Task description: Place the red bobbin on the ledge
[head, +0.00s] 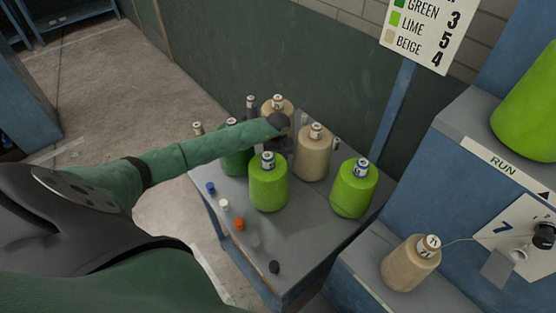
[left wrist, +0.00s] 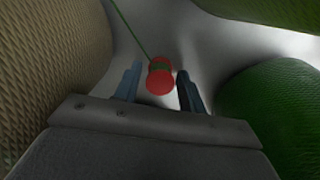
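The red bobbin (left wrist: 160,78) shows in the left wrist view, with a green band and a green thread running up from it. It lies between the two parted fingers of my left gripper (left wrist: 159,90); a narrow gap shows beside it, and I see no firm grip. In the head view my left gripper (head: 281,127) reaches down among the tall yarn cones, and the red bobbin is hidden there. A low grey ledge (head: 362,256) is on the blue machine at the right; a higher one carries a RUN label. My right gripper is not in view.
Green, lime (head: 269,187) and beige (head: 313,158) cones crowd around the left gripper on the grey table (head: 295,235). Small blue, white, orange (head: 239,224) and dark pieces lie along its near side. A beige cone (head: 408,267) with a thread stands on the low ledge.

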